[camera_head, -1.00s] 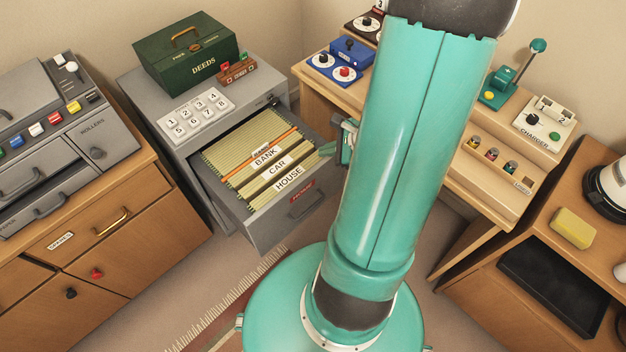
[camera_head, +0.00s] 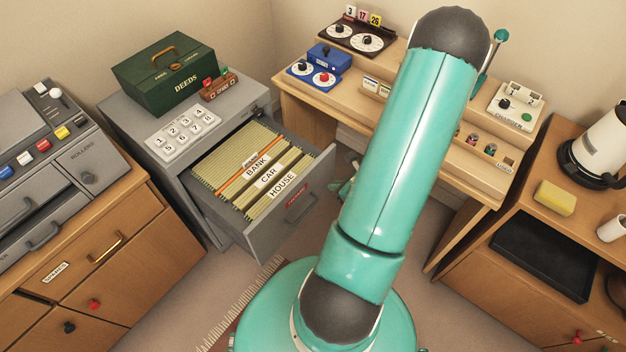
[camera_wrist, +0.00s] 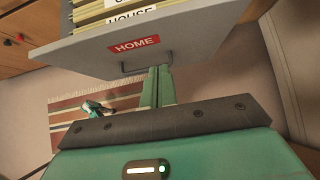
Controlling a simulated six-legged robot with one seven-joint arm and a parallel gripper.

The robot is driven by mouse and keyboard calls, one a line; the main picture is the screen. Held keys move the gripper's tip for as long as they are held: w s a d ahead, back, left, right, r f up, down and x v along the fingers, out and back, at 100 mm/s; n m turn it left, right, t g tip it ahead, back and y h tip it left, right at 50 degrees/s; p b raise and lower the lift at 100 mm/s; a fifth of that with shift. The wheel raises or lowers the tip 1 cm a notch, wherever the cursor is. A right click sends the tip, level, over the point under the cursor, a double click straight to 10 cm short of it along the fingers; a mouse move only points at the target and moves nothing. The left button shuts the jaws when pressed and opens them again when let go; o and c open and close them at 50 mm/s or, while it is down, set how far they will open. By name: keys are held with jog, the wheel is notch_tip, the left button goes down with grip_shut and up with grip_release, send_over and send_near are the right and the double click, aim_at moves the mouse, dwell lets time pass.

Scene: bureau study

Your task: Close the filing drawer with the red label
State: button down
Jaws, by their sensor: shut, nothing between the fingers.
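The grey filing drawer (camera_head: 262,236) stands pulled out of its cabinet, full of hanging files with tabs such as BANK, CAR and HOUSE. Its front carries a red label (camera_head: 299,200), which reads HOME in the wrist view (camera_wrist: 134,46). A dark bar handle (camera_wrist: 128,68) sits below the label. My gripper (camera_wrist: 158,70) is shut and empty, its fingertips in front of the drawer front, overlapping the right part of the handle in view. I cannot tell whether they touch it. In the head view my arm hides most of the gripper.
The grey cabinet (camera_head: 185,185) bears a number keypad (camera_head: 183,132) and a green DEEDS box (camera_head: 165,75). A wooden desk (camera_head: 300,100) stands right of the drawer, a wooden sideboard (camera_head: 120,270) left. A striped rug (camera_wrist: 65,118) lies on the floor below the drawer.

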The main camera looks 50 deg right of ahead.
aim_at(307, 180)
jog(key=w+f, duration=0.1)
jog(key=w, duration=0.1)
jog(key=w+f, duration=0.1)
jog(key=w, duration=0.2)
jog(key=w+f, duration=0.2)
jog(key=shift+w+a+f, duration=0.1)
jog(key=shift+w+a, duration=0.05)
jog(key=shift+w, duration=0.5)
jog(key=shift+w, duration=0.1)
jog(key=w, duration=2.1)
jog(key=w+a, duration=0.1)
jog(key=w, duration=1)
jog(key=shift+w, duration=0.55)
